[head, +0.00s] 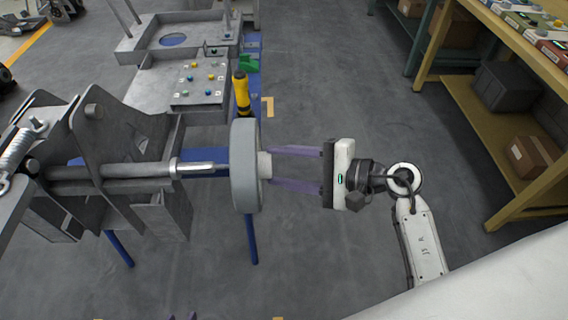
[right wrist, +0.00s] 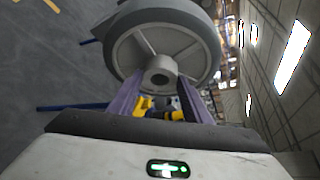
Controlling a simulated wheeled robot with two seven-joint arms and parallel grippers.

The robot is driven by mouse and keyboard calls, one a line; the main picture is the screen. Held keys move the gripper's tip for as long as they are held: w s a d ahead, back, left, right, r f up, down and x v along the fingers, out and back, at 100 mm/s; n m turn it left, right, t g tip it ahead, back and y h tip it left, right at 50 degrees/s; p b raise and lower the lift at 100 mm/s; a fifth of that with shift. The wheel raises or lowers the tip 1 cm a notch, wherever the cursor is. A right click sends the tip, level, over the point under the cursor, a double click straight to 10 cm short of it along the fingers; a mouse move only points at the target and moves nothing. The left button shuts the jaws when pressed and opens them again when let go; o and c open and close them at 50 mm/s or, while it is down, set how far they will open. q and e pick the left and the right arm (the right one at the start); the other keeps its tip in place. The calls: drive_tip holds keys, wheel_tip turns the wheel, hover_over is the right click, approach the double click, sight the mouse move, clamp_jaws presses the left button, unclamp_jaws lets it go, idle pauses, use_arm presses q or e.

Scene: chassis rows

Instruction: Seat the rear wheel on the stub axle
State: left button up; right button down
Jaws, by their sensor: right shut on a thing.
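The rear wheel (head: 245,165) is a thick grey disc standing upright, seen nearly edge-on in the head view. The right wrist view shows its spoked face (right wrist: 130,45) and round hub (right wrist: 161,77). My right gripper (head: 270,168) is shut on the hub from the right side, one finger on each side. The stub axle (head: 195,167) is a horizontal metal shaft reaching from the chassis (head: 110,150) to the wheel's left face. I cannot tell whether its tip is inside the bore. My left gripper (head: 182,317) barely shows at the bottom edge, its two tips apart.
A yellow-and-black tool (head: 242,92) stands just behind the wheel. A grey panel with coloured knobs (head: 200,80) is beyond the chassis. A yellow shelf bench (head: 470,110) with boxes stands at right.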

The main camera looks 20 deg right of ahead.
sight(263, 166)
drive_tip(key=shift+r, duration=0.3)
drive_tip(key=shift+a, duration=0.2)
idle(0.4)
drive_tip(key=shift+w+a+b, duration=0.25)
drive_tip(key=shift+a+b, duration=0.15)
drive_tip(key=shift+a, duration=0.2)
drive_tip(key=shift+a, duration=0.15)
idle(0.5)
drive_tip(key=shift+w+a, duration=0.15)
drive_tip(key=shift+a, duration=0.15)
drive_tip(key=shift+w+a, duration=0.15)
drive_tip(key=shift+a, duration=0.5)
drive_tip(key=shift+w+a, duration=0.1)
drive_tip(key=shift+a, duration=0.2)
drive_tip(key=shift+w+a, duration=0.2)
drive_tip(key=shift+a, duration=0.65)
drive_tip(key=shift+w+a, duration=0.15)
drive_tip(key=shift+a, duration=0.25)
